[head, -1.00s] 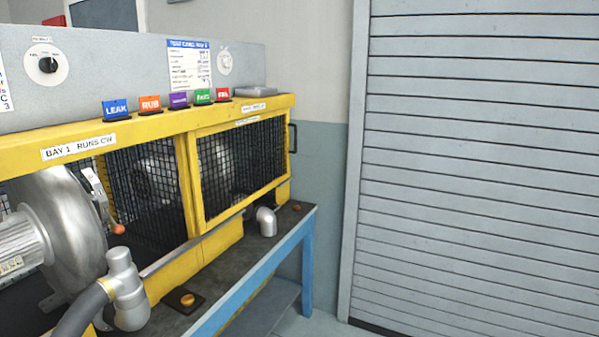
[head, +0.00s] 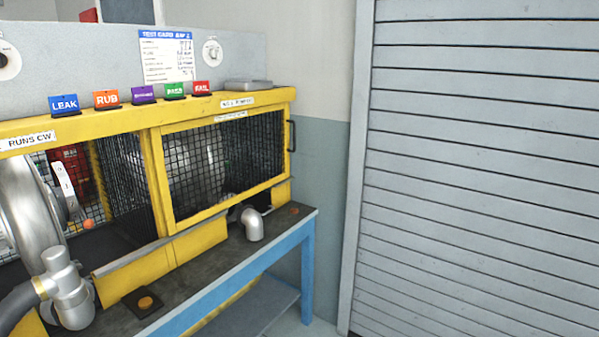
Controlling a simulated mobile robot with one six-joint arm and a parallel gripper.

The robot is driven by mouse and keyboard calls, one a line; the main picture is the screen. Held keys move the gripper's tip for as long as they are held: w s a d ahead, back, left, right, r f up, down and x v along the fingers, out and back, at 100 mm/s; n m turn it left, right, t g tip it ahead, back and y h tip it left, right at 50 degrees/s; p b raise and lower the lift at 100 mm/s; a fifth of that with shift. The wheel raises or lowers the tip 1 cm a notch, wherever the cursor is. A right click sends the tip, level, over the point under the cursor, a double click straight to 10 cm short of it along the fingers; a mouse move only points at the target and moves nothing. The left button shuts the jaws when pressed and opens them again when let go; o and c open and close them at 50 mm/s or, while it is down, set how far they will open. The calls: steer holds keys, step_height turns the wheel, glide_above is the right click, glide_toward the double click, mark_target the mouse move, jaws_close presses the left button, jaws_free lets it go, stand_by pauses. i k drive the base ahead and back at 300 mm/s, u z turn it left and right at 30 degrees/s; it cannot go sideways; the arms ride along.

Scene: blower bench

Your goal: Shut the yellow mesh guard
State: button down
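The yellow mesh guard (head: 222,160) is a yellow-framed panel of dark wire mesh on the front of the right bay of the yellow enclosure (head: 160,113). A dark handle (head: 292,136) sticks out at its right end. A grey blower shape shows dimly behind the mesh. The left bay, labelled "RUNS CW", has an open front with a silver blower (head: 24,205) in it, cut by the left picture edge. I cannot tell whether the guard slides or swings. My gripper is not in view.
A silver elbow pipe (head: 251,224) and a fitting with a hose (head: 66,290) stand at the front of the blue-legged bench (head: 200,300). An orange button (head: 145,302) sits on the bench edge. Coloured tags line the enclosure top. A grey shutter (head: 480,170) fills the right.

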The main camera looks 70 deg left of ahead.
mark_target(155, 133)
steer(key=u, duration=0.05)
steer(key=i, duration=1)
steer(key=u, duration=0.25)
steer(key=k, duration=0.2)
steer(key=u, duration=3.3)
